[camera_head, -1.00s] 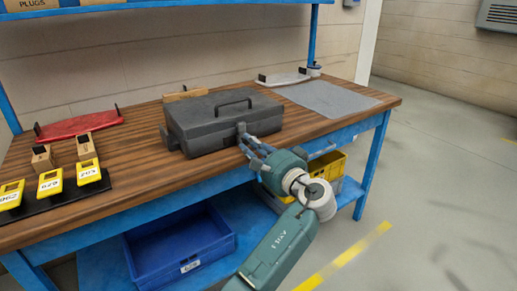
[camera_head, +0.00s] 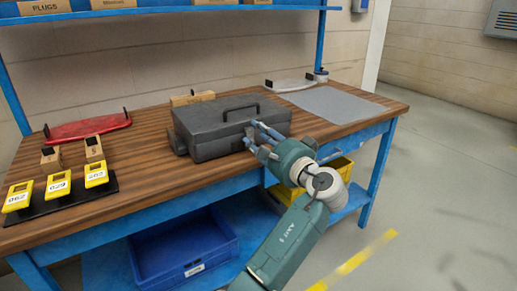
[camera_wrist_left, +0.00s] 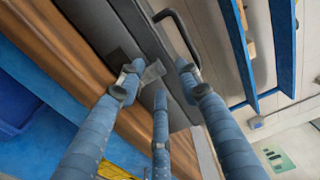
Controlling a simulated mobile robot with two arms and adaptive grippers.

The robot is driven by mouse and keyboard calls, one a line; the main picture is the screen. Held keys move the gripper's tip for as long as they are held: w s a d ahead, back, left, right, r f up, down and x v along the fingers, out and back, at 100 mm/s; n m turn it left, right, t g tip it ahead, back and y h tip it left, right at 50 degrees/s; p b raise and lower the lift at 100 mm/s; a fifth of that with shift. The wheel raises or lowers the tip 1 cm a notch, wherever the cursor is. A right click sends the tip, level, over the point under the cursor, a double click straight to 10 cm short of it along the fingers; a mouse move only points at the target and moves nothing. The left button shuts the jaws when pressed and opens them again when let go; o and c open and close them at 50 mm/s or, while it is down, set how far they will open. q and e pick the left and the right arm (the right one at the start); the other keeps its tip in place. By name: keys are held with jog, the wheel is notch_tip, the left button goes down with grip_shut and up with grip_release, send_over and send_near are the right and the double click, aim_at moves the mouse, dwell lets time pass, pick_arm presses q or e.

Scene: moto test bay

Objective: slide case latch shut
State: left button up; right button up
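The dark grey case (camera_head: 215,139) stands closed on the wooden bench, its handle on the lid. A small grey latch tab (camera_wrist_left: 153,72) shows on the case front in the left wrist view; in the head view my fingers largely cover that spot. My left gripper (camera_head: 257,132) is at the right part of the case front. In the left wrist view its fingers (camera_wrist_left: 158,82) are spread, with the tab between their tips. One fingertip is very close to the tab; I cannot tell whether they touch. My right gripper is not in view.
The bench (camera_head: 150,180) also carries a red tray (camera_head: 88,128), yellow labelled tags (camera_head: 57,186) on a black strip, small brown blocks and a grey mat (camera_head: 335,104). A blue bin (camera_head: 185,250) is below. The bench is clear between tags and case.

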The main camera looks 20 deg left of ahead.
pick_arm(q)
notch_tip(320, 180, up, 6)
jog(key=shift+f, duration=0.2)
dwell(0.4)
